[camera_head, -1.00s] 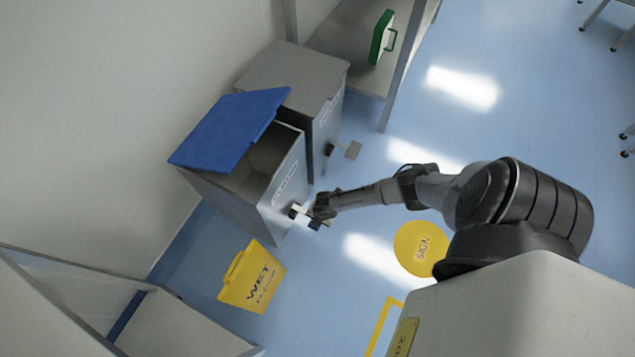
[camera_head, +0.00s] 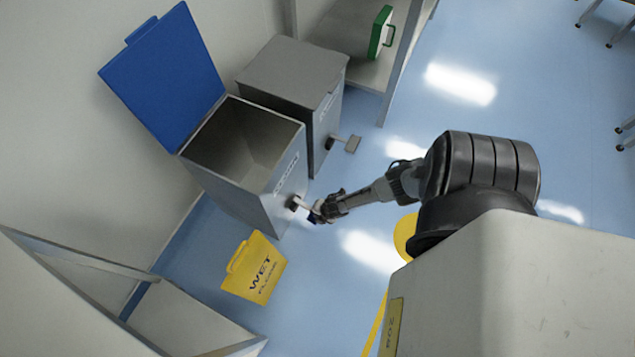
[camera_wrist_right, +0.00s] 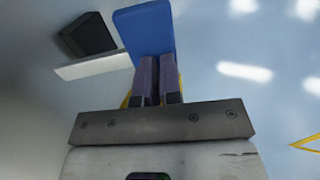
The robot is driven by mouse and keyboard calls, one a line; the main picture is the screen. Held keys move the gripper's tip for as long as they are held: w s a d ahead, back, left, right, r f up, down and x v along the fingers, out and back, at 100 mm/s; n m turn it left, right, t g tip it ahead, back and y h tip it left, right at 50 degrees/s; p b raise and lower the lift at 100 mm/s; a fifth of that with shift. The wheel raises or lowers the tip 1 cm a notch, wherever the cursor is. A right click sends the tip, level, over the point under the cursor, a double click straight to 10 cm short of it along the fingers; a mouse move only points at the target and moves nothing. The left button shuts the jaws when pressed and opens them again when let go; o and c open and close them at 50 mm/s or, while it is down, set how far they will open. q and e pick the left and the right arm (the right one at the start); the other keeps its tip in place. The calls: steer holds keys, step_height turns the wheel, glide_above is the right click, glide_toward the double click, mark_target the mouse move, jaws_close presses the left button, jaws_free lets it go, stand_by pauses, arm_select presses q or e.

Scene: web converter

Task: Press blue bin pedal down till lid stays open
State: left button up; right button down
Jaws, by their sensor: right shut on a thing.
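The grey bin (camera_head: 238,193) has its blue lid (camera_head: 165,75) swung far back toward the wall, and its dark inside is open to view. Its pedal has a black block and a short pale lever (camera_head: 303,204) low on the front. In the right wrist view the pedal's blue pad (camera_wrist_right: 145,30) is in front of my fingers. My right gripper (camera_head: 318,213) is low beside the bin front, at the pedal. Its fingers (camera_wrist_right: 157,68) are close together, shut on the pedal; the exact contact is partly hidden. My left gripper is not in view.
A second grey bin (camera_head: 290,72) with a shut grey lid and its own pedal (camera_head: 352,144) stands close behind. A yellow wet floor sign (camera_head: 255,268) is on the floor nearby. A green case (camera_head: 380,32) sits on a shelf at the back.

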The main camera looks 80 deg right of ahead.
steer(key=shift+s+d+f, duration=0.2)
steer(key=shift+s+f, duration=0.15)
steer(key=shift+s, duration=0.1)
steer(key=p+v, duration=1.2)
steer(key=v, duration=0.2)
steer(key=shift+a, duration=0.4)
steer(key=shift+r, duration=0.1)
